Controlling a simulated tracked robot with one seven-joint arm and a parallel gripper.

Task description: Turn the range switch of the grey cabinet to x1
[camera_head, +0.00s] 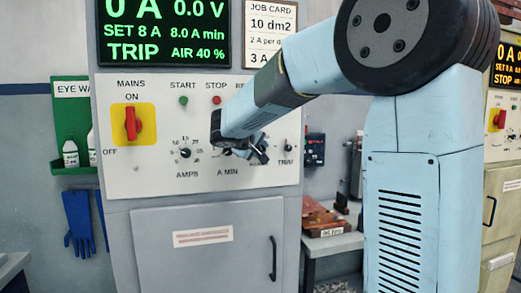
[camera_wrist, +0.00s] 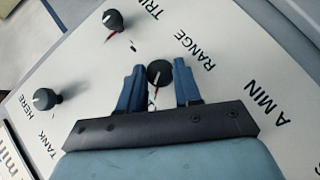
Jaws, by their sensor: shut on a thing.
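The grey cabinet's panel (camera_head: 130,172) faces me in the head view. The range switch (camera_wrist: 158,73) is a small round black knob beside the word RANGE in the wrist view. My gripper (camera_wrist: 160,78) has its two blue fingers on either side of this knob and is shut on it. A light mark shows on the knob's face, with a bit of red at its lower edge; its scale positions cannot be read.
Close by are the TRIM knob (camera_wrist: 113,20) and the TANK/HERE knob (camera_wrist: 45,98). The AMPS knob (camera_head: 185,153) and red mains switch (camera_head: 132,123) are further left. The display (camera_head: 165,32) reads TRIP. A cabinet door (camera_head: 210,250) is below.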

